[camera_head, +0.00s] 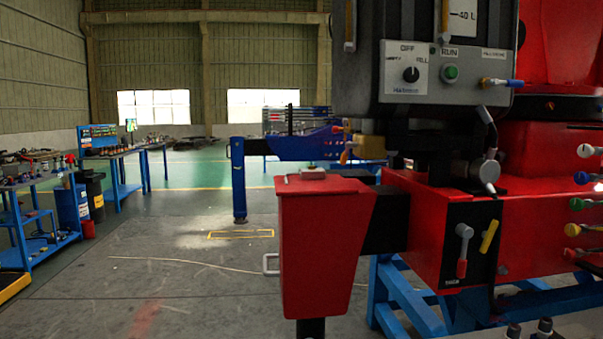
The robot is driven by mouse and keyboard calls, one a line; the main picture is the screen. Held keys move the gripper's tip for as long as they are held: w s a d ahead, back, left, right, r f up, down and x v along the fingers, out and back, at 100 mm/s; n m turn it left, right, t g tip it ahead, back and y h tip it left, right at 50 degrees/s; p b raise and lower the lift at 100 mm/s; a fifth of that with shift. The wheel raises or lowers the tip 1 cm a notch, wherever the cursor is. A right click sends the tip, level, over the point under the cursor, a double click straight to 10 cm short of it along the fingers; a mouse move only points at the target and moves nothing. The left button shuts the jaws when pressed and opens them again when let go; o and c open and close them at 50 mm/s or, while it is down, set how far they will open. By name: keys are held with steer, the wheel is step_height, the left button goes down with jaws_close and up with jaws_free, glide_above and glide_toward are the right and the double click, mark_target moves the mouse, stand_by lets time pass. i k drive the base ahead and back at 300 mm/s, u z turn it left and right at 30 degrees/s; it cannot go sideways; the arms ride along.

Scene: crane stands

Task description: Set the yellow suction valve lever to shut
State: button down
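A yellow lever (489,236) sits on a black plate (470,265) on the side of the red crane base. It is tilted, its upper end leaning right. Beside it on the left is a grey lever with a red grip (463,250), hanging down. The label under them is too small to read. A brass-coloured block (371,147) with a small orange lever (346,153) sits behind the red box, under the grey control cabinet. I cannot tell from the markings which one is the suction valve lever. My gripper is not in view.
The grey control cabinet (440,85) overhangs the red base (425,215). A red tapered box (318,240) juts out at the front. Several coloured knobs (574,230) line the right edge. Blue stand legs (405,300) are below. The floor at left is open, with workbenches (40,210) beyond.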

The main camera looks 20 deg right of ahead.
mark_target(349, 144)
steer(key=z, duration=0.05)
steer(key=k, duration=0.45)
steer(key=u, duration=0.7)
steer(key=i, duration=1.4)
steer(key=z, duration=0.55)
